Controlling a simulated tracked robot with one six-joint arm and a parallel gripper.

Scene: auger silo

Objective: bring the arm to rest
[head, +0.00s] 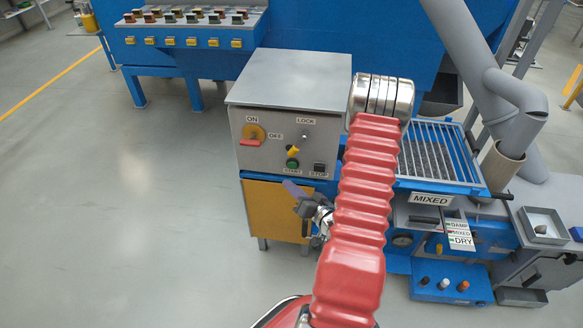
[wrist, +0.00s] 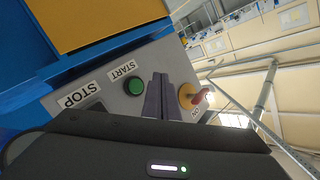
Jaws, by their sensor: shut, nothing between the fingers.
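My gripper (head: 293,188) is in front of the yellow cabinet door, just below the grey control box (head: 290,85). Its fingers are together with nothing between them. In the wrist view the dark fingers (wrist: 158,80) show shut, between the green START button (wrist: 134,87) and the red-handled switch (wrist: 197,97). I cannot tell how far the tips are from the panel. My red ribbed arm stands bent in the head view and hides part of the area right of the box.
The box front carries the red-handled ON/OFF switch (head: 250,142), a yellow key (head: 293,150), START (head: 292,163) and STOP (head: 319,168). A blue-framed grate (head: 440,155) and grey pipe (head: 475,60) stand to the right. The floor at left is clear.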

